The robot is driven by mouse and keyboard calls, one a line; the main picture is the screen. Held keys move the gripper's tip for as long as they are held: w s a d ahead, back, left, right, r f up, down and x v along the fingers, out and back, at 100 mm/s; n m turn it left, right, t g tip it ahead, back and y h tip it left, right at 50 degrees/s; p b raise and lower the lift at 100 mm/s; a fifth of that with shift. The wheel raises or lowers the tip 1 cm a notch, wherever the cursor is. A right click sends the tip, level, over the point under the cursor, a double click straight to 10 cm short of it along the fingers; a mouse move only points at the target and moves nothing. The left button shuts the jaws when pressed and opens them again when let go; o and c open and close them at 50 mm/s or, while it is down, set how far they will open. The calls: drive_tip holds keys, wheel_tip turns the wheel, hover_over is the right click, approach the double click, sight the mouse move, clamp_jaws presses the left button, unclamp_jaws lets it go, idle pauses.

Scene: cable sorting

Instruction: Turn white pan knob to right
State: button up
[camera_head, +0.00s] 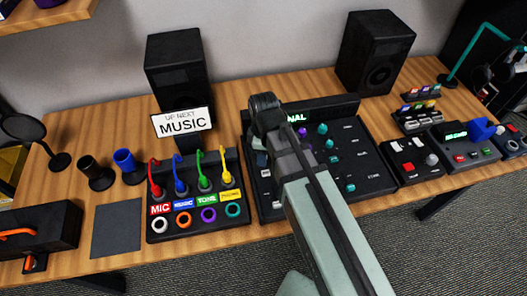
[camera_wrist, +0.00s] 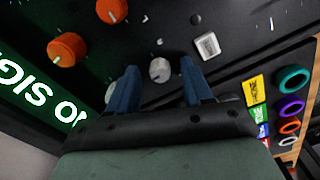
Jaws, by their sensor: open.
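A white knob (camera_wrist: 160,69) with a pointer line sits on the dark mixer panel (camera_head: 355,190) in the wrist view. My gripper (camera_wrist: 159,66) is open, with one blue finger on each side of this knob. I see no clear contact, and cannot tell how far down the fingers reach around it. Another pale knob (camera_wrist: 109,93) is partly hidden behind the left finger. In the head view my arm covers the left part of the panel and hides the white knob. No pan label is readable.
Two orange knobs (camera_wrist: 67,47) and a white square button (camera_wrist: 207,46) are near the fingers. A lit screen (camera_wrist: 38,103) borders the panel. The cable box (camera_head: 195,240) stands left of the mixer, a black control box (camera_head: 411,158) to its right. Two speakers stand behind.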

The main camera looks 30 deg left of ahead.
clamp_jaws()
idle(0.4)
drive_tip(key=m, duration=0.8)
drive_tip(key=shift+m, duration=0.3)
drive_tip(key=m, duration=0.4)
drive_tip(key=shift+m, duration=2.1)
